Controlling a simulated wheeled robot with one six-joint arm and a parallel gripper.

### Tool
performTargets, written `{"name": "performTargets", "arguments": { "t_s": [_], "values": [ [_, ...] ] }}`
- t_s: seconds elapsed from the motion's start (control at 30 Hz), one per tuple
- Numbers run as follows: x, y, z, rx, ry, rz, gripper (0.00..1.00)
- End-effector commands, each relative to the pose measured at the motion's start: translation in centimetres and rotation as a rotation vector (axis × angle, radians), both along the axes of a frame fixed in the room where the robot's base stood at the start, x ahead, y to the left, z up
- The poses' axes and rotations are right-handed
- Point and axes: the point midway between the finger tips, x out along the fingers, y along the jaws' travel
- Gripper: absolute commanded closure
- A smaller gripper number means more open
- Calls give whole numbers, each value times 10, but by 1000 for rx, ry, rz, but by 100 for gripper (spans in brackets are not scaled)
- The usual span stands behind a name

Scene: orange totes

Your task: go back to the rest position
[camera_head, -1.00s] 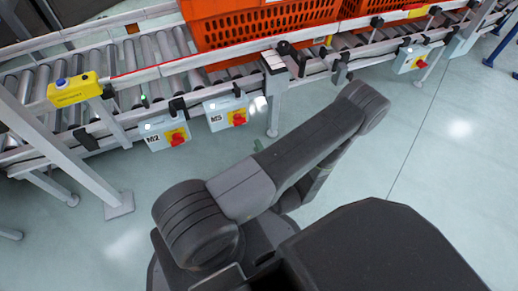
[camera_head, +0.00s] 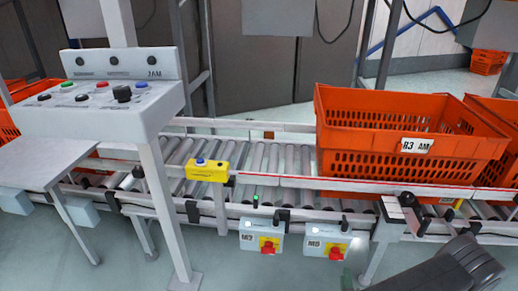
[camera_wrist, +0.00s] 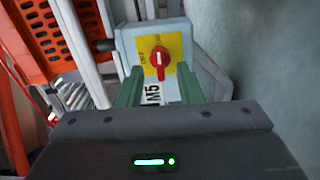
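In the wrist view, my gripper (camera_wrist: 158,80) has its two green fingers apart with nothing held between them. Beyond the fingers is a pale switch box marked M5 (camera_wrist: 140,48), with a red knob on a yellow plate. I cannot tell the exact gap between the fingertips and the box. In the head view, only a dark part of my arm shows at the lower right; my gripper is hidden there. The M5 box (camera_head: 313,244) also shows in the head view, below the conveyor rail.
A roller conveyor (camera_head: 262,160) crosses the head view. An orange tote (camera_head: 365,150) stands on it, with another orange tote (camera_head: 495,112) to its right. A second switch box (camera_head: 249,236), a yellow box (camera_head: 207,170) and a control panel (camera_head: 110,112) stand to the left.

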Motion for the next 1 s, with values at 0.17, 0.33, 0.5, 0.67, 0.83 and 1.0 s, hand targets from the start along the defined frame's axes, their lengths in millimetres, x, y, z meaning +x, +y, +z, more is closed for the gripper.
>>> {"name": "performTargets", "arguments": {
  "t_s": [0.17,0.33,0.5,0.67,0.83,1.0],
  "values": [
    [28,-3,-1,-4,-3,3,67],
    [54,-8,-1,-4,-2,1,67],
    [73,-11,0,-6,-4,-2,67],
    [82,-13,1,-3,-4,-4,67],
    [83,-13,1,-4,-3,-5,67],
    [83,-13,1,-4,-3,-5,67]
  ]
}}
